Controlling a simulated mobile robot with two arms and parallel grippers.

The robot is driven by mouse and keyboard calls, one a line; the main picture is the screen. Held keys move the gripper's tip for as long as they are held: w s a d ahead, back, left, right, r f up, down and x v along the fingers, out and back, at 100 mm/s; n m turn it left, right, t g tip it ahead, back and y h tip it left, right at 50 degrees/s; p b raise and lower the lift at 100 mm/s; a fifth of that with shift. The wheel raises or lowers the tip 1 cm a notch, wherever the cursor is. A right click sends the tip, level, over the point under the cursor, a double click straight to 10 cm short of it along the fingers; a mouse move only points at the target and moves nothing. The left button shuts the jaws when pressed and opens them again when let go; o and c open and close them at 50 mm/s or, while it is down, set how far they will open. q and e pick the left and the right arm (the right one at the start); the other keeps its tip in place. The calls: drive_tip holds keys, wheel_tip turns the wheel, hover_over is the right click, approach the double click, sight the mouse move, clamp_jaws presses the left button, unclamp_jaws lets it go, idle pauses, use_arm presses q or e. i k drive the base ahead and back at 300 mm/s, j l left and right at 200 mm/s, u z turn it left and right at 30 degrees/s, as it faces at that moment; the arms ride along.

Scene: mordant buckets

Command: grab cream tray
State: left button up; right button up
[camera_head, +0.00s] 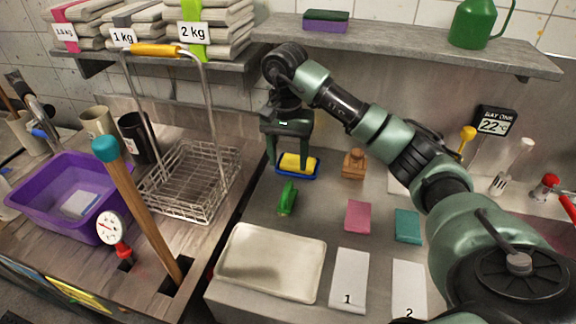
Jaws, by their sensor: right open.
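The cream tray (270,262) lies flat at the front left of the grey counter, empty and fully in view. My right gripper (289,166) is open, with its fingers pointing down, behind the tray. Its fingers are above or near a small blue dish (312,172) holding a yellow sponge (297,163). I cannot tell whether they touch it. Nothing shows between the fingers apart from the sponge behind or below them. My left gripper is not in view.
A green clip or brush (287,198) lies just behind the tray. Cards numbered 1 (349,280) and 2 (409,287) lie right of it. A wire basket (190,182) and a wooden-handled tool (140,205) stand left. A shelf (420,48) runs above.

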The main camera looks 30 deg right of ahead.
sight(284, 265)
drive_tip(key=z, duration=0.9)
drive_tip(key=j+z, duration=0.3)
drive_tip(key=j, duration=1.5)
